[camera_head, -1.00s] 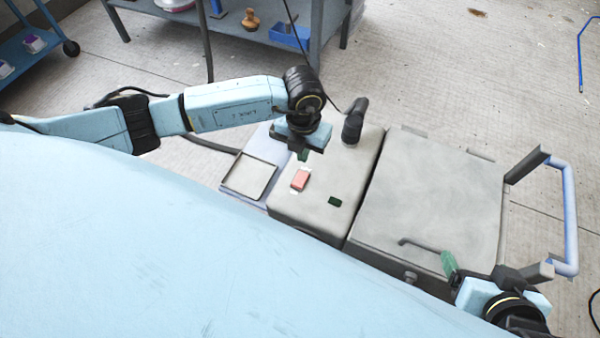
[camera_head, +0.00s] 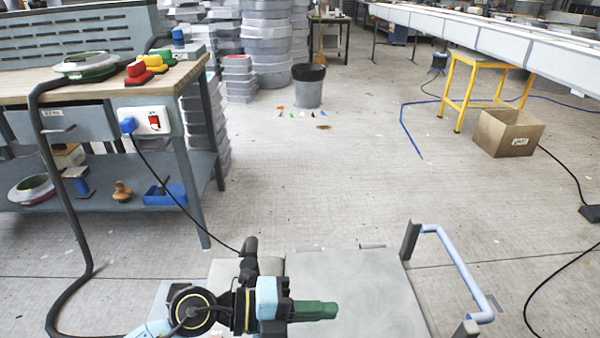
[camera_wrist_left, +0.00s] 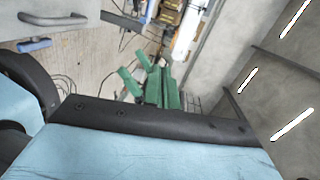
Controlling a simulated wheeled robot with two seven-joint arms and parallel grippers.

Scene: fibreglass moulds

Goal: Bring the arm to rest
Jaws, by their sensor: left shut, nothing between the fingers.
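My left gripper (camera_head: 315,311) shows at the bottom middle of the head view, with its arm coming in from the lower left. Its green fingers are shut, hold nothing and point right, in front of the flat grey top (camera_head: 350,285) of a cart. The green fingers also show in the left wrist view (camera_wrist_left: 158,88), beyond a black and light blue part of the wrist. My right gripper is in neither current view.
The cart has a light blue handle (camera_head: 455,258) on its right. A workbench (camera_head: 100,95) with tools and a power socket stands at the left, its cable hanging down. A cardboard box (camera_head: 507,133) and yellow stand (camera_head: 475,88) are farther right. Open floor lies between.

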